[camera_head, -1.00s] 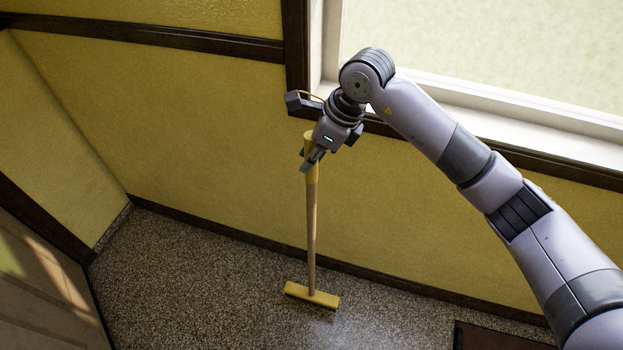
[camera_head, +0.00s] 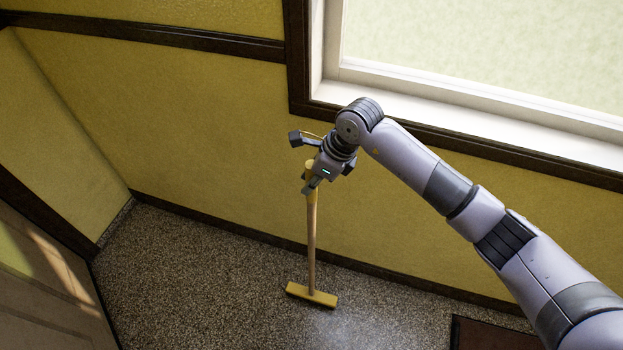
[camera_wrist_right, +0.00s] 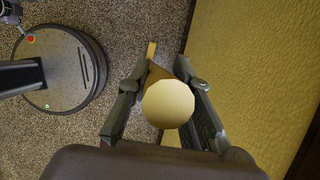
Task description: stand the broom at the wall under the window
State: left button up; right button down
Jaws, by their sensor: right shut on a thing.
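The broom (camera_head: 311,245) has a wooden stick, a yellow grip at its top and a yellow head (camera_head: 312,295). It stands upright in the head view, its head at the floor near the wall. Whether the head touches the floor I cannot tell for sure. My right gripper (camera_head: 310,187) is shut on the broom near its top. In the right wrist view the round top of the broom (camera_wrist_right: 168,104) sits between the two fingers. The window (camera_head: 480,60) is above and to the right of the broom. The yellow wall (camera_head: 210,150) is behind it. My left gripper is not in view.
A dark baseboard (camera_head: 240,235) runs along the wall's foot. A dark mat (camera_head: 490,333) lies on the floor at the lower right. A door-like panel (camera_head: 45,285) stands at the lower left. The speckled floor (camera_head: 180,280) left of the broom is clear.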

jog(key=c, duration=1.4)
grip_release()
jog(key=shift+f, duration=0.1)
jog(key=shift+c, duration=0.2)
jog(key=b+v, duration=0.3)
jog(key=v, duration=0.9)
jog(key=shift+b, duration=0.3)
jog(key=shift+s+a, duration=0.1)
